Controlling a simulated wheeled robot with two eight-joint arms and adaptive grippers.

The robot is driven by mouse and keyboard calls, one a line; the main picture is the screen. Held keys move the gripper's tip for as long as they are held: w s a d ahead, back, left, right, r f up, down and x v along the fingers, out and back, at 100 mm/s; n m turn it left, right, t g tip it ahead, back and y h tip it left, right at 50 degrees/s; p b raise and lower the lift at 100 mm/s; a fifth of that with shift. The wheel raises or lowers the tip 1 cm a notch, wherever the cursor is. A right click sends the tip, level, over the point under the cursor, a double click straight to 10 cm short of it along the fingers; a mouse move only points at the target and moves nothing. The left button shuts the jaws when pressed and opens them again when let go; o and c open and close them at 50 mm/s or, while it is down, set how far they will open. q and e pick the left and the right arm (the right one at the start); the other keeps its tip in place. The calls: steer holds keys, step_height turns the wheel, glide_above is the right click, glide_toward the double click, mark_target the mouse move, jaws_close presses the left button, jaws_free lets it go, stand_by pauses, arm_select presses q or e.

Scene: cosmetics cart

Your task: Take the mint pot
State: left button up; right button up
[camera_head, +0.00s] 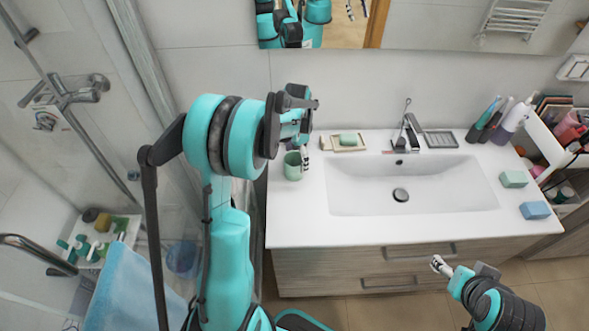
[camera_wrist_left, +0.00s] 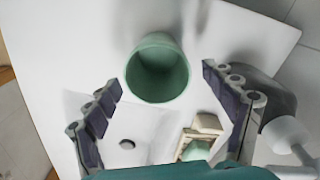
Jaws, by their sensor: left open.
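The mint pot (camera_head: 292,166) is a small green cup standing upright on the white countertop, left of the sink. In the left wrist view the mint pot (camera_wrist_left: 157,70) shows its open mouth, and it looks empty. My left gripper (camera_head: 298,150) is over the left end of the counter, just above the pot. It is open, and in the left wrist view its fingers (camera_wrist_left: 160,78) stand apart on either side of the pot without gripping it. My right gripper (camera_head: 440,265) is low in front of the cabinet; its jaw state is unclear.
A soap dish (camera_head: 333,147) with green soap (camera_head: 348,139) lies close right of the pot. The faucet (camera_head: 409,130) and sink (camera_head: 375,190) are further right. Two soap-like blocks (camera_head: 514,179), (camera_head: 535,210) and bottles (camera_head: 515,117) stand at the counter's right. The counter's front left is clear.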

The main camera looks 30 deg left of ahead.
arm_select(q)
steer(key=f, duration=0.3)
steer(key=f+b, duration=0.1)
steer(key=f, duration=0.1)
steer(key=shift+s+a+f, duration=0.15)
steer(key=shift+s+a, duration=0.05)
steer(key=shift+s, duration=0.05)
steer(key=c, duration=1.4)
